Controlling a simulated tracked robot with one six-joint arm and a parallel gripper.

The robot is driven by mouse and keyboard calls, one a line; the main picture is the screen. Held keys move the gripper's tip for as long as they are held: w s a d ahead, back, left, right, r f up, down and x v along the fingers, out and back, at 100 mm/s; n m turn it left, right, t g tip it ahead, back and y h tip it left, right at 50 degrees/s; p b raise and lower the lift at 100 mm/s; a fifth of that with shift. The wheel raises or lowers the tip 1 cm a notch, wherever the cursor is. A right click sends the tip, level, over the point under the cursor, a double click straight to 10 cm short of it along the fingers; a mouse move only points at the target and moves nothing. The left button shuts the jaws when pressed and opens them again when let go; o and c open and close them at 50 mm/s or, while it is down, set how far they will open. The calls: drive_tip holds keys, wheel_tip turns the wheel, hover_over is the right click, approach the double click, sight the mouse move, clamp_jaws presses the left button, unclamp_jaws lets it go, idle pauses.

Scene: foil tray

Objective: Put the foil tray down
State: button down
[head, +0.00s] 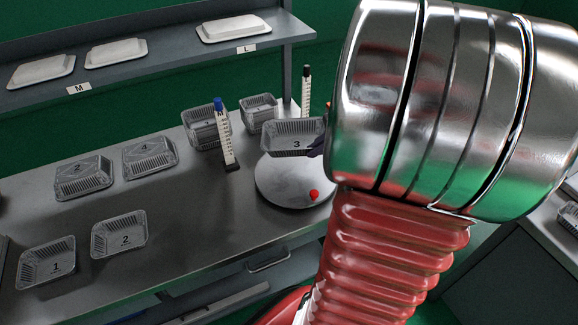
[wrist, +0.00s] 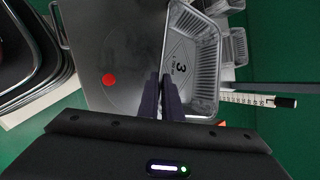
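The foil tray marked 3 (head: 292,138) is a ribbed silver tray, seen over the back part of a round grey plate (head: 275,185). My gripper (head: 318,146) is at the tray's right end, mostly hidden behind my arm. In the wrist view, my gripper's two dark fingers (wrist: 162,96) are close together with the near wall of the tray (wrist: 205,65) at their tips. They look shut on that wall. The tray looks level and empty. I cannot tell whether its base touches the plate.
A blue-capped scale post (head: 224,135) and a black-capped one (head: 306,88) stand nearby. The bench (head: 190,215) is clear left of the plate.

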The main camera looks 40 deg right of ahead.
drive_tip(key=shift+w+a+f, duration=0.1)
approach(303, 179)
drive_tip(key=shift+w+a, duration=0.2)
drive_tip(key=shift+w, duration=1.15)
drive_tip(key=shift+f, duration=1.85)
drive_tip(key=c, duration=2.2)
unclamp_jaws()
drive_tip(key=shift+o, duration=1.1)
drive_tip(key=shift+s+r, duration=0.1)
drive_tip(key=shift+r, duration=0.05)
drive_tip(key=v, duration=1.1)
drive_tip(key=shift+s+r, duration=0.25)
drive_tip(key=shift+r, duration=0.05)
